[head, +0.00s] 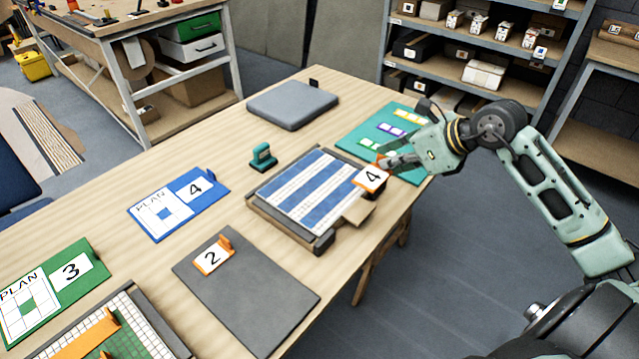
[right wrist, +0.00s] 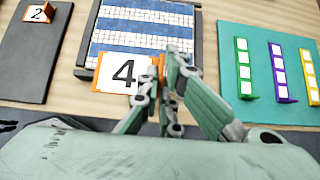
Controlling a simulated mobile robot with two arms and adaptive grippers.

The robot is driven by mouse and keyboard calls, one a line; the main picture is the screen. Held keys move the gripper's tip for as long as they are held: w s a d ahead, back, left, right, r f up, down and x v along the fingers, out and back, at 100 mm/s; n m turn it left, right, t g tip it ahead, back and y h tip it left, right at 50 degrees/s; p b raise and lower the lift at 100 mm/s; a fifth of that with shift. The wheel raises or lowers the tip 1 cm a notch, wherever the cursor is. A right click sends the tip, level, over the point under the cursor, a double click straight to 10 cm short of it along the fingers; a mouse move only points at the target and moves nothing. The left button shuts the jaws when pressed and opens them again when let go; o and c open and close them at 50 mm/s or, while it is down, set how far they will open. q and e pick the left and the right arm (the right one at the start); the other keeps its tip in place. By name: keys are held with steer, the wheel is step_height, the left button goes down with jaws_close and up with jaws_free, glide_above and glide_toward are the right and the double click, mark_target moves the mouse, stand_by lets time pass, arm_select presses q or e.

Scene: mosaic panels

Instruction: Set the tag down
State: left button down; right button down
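An orange-edged tag (head: 371,178) with a black "4" is in my right gripper (head: 388,166). My right gripper is shut on it above the right edge of the blue-and-white striped mosaic panel (head: 312,187). In the right wrist view the tag (right wrist: 122,74) is between the fingertips (right wrist: 165,72), and its face covers part of the panel's near edge. I cannot tell whether the tag touches anything below. My left gripper is not in view.
A dark board with tag "2" (head: 213,254) lies left of the panel. A blue plan card with "4" (head: 180,203), a green plan card with "3" (head: 52,290), a teal stamp-like tool (head: 263,157), a grey pad (head: 292,104) and a teal mat (head: 358,133) are also on the table.

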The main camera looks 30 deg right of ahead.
steer(key=x, duration=0.4)
steer(key=w+r+x, duration=0.1)
steer(key=x, duration=0.3)
steer(key=w+r+x, duration=0.1)
steer(key=x, duration=0.4)
steer(key=shift+a+b, duration=0.3)
steer(key=shift+a, duration=0.05)
step_height(320, 180, down, 4)
steer(key=b, duration=0.2)
steer(key=shift+b, duration=0.3)
